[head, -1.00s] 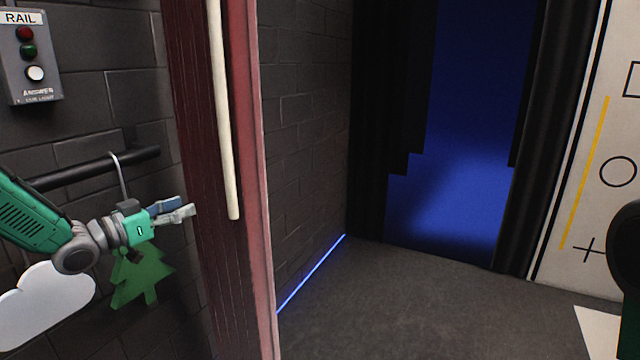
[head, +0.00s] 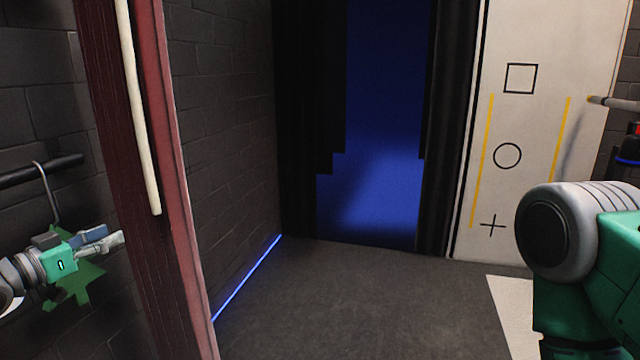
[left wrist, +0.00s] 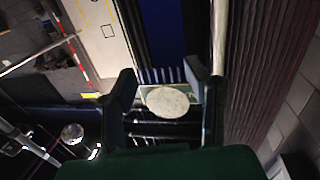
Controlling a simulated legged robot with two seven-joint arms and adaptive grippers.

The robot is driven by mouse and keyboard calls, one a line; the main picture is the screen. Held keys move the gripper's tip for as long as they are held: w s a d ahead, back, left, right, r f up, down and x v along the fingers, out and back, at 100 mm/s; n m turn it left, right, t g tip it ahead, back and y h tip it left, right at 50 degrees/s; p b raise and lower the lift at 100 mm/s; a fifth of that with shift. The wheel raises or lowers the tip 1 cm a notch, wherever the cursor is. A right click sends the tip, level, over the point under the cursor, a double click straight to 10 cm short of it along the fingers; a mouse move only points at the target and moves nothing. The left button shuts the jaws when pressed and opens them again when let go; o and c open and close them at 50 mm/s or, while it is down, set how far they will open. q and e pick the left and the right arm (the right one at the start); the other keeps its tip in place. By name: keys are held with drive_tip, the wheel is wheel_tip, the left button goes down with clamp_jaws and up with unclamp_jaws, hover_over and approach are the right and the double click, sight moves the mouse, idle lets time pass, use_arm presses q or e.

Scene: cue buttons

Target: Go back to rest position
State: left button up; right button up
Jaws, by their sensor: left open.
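My left gripper (head: 108,239) is at the lower left of the head view, in front of the dark brick wall. Its jaws are open, and no held object shows between them there. In the left wrist view its two fingers (left wrist: 163,88) stand apart. A pale round disc (left wrist: 168,101) shows between and beyond them; its distance cannot be told. A large green and grey link of my own arm (head: 565,235) fills the right side of the head view. My right gripper is not in view. The cue button box is out of the head view.
A dark red door or panel edge (head: 160,250) with a cream handle (head: 139,110) stands just right of my left gripper. A green tree cutout (head: 78,285) and black rail (head: 40,170) are behind it. Grey floor (head: 350,300) is open towards black curtains (head: 303,120).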

use_arm(q)
drive_tip(key=s+d+f+n+g+y+b, duration=0.1)
drive_tip(key=s+d+f+g+y, duration=0.3)
drive_tip(key=f, duration=0.6)
drive_tip(key=s+d+f+n+g+h+b, duration=0.1)
drive_tip(key=s+d+f+n+b, duration=0.1)
drive_tip(key=s+d+f, duration=0.6)
drive_tip(key=s+d+f+n+g+y+b, duration=0.1)
drive_tip(key=s+d+f+g+y, duration=0.2)
drive_tip(key=f, duration=1)
drive_tip(key=s+f+g+y+b, duration=0.1)
drive_tip(key=s+f+g, duration=0.2)
drive_tip(key=s, duration=1)
drive_tip(key=s+f+g+y+b, duration=0.1)
drive_tip(key=s+f+g, duration=0.3)
drive_tip(key=s, duration=0.9)
wheel_tip(320, 180, down, 3)
drive_tip(key=shift+s+a+r, duration=0.2)
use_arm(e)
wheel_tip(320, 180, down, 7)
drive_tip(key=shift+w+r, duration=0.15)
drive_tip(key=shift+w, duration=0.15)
use_arm(q)
drive_tip(key=shift+a+f, duration=0.1)
drive_tip(key=shift+a, duration=0.15)
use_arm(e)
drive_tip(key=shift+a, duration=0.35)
